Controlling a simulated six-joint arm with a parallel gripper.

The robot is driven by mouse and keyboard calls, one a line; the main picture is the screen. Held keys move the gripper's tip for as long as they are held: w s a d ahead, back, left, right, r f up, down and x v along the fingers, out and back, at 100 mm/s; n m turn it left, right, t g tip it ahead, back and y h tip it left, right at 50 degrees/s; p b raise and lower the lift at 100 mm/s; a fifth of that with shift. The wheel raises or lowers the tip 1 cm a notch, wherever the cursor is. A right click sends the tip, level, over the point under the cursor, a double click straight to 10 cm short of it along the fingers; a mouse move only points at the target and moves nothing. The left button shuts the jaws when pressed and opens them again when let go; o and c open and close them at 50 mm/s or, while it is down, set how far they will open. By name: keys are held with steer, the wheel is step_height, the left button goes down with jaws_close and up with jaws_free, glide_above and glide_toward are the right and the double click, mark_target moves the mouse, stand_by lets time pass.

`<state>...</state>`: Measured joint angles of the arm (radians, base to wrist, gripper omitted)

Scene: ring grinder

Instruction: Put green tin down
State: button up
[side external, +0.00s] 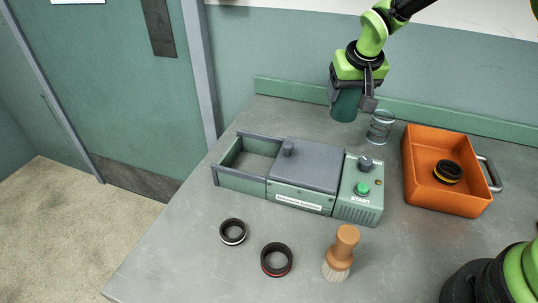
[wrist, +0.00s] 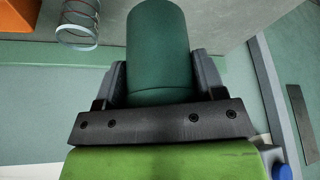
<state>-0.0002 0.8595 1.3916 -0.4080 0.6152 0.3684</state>
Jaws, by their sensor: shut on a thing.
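The green tin (side external: 345,105) is a dark green cylinder. My gripper (side external: 354,93) is shut on it and holds it near the back of the grey table, behind the grinder. In the wrist view the tin (wrist: 158,50) sits between the two fingers of my gripper (wrist: 158,75), one on each side. In the side view the tin looks upright and appears to be above the table. I cannot tell exactly how far its bottom is from the surface.
The grinder (side external: 305,175) with a START button is in front. An orange tray (side external: 425,190) holds a ring (side external: 447,172). Two rings (side external: 233,232) (side external: 276,260) and a brush (side external: 341,254) are on the front table.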

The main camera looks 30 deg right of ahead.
steer(key=r, duration=0.5)
steer(key=shift+a+r, duration=0.25)
steer(key=shift+r, duration=0.1)
steer(key=s+a+n+y, duration=0.2)
steer(key=a+n, duration=0.2)
steer(key=a, duration=1.2)
steer(key=s+a+n+y, duration=0.1)
steer(key=s+a+n, duration=0.3)
steer(key=s+a, duration=0.6)
steer(key=s+a+n+y, duration=0.1)
steer(key=s+a+n, duration=0.3)
steer(key=a, duration=0.9)
steer(key=shift+m+g, duration=0.3)
steer(key=shift+s+f, duration=0.15)
steer(key=shift+f, duration=2.4)
steer(key=shift+s+f, duration=0.15)
steer(key=shift+f, duration=2.4)
steer(key=shift+s+f, duration=0.15)
steer(key=shift+f, duration=2.4)
